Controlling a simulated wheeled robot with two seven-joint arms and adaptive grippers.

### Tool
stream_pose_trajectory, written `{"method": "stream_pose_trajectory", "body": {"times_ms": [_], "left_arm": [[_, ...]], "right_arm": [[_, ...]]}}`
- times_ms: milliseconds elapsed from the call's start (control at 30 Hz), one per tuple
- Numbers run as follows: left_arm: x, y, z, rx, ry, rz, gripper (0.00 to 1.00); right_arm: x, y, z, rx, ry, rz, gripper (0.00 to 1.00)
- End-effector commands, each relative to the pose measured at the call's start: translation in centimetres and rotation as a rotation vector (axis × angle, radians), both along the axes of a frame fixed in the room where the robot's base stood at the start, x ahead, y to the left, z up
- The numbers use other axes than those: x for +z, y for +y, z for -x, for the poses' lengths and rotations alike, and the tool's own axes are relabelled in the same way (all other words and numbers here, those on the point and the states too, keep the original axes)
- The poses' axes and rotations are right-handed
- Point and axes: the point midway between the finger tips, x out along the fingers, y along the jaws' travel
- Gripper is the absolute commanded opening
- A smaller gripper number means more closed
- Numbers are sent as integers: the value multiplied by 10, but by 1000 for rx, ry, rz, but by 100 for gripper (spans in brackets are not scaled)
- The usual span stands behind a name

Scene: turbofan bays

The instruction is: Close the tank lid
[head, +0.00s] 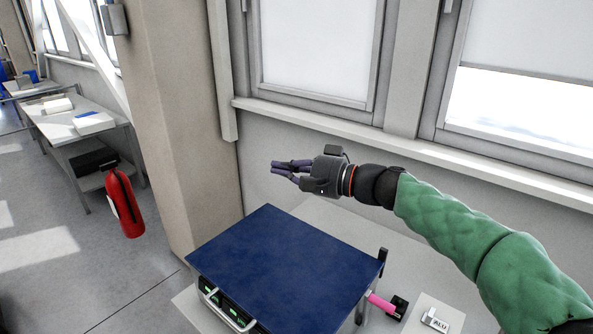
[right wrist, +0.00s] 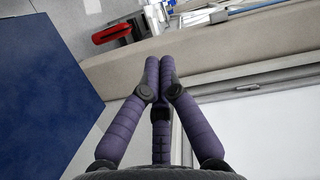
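A flat dark blue panel (head: 285,265), which looks like the tank lid, covers the top of a box on the light table. It lies roughly level; I cannot tell whether it is fully seated. The box front has a pale handle (head: 228,312) and green lit displays. The blue panel also fills the left of the right wrist view (right wrist: 45,90). My right gripper (head: 280,168) is above and beyond the panel's far edge, apart from it. Its purple fingers are drawn together, empty, in the right wrist view (right wrist: 160,65). My left gripper is not in view.
A pink-handled tool (head: 382,303) and a block marked ALU (head: 436,319) lie right of the box. A wall with a window sill (head: 400,145) runs behind my right arm. A pillar (head: 180,120) and a red fire extinguisher (head: 125,203) stand left.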

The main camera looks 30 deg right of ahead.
Motion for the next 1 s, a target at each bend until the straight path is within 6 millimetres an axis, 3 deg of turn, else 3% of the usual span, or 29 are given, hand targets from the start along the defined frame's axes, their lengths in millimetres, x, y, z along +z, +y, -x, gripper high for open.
{"method": "stream_pose_trajectory", "body": {"times_ms": [33, 500, 800, 1000], "left_arm": [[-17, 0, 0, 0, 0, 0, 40], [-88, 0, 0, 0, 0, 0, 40], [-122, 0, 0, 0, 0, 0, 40], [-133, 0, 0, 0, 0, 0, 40]], "right_arm": [[-12, 10, 4, 5, -13, 23, 0], [-71, 76, 32, 4, -107, 248, 0], [-123, 116, 49, 6, -226, 536, 0], [-159, 136, 57, 5, -313, 749, 0]]}}
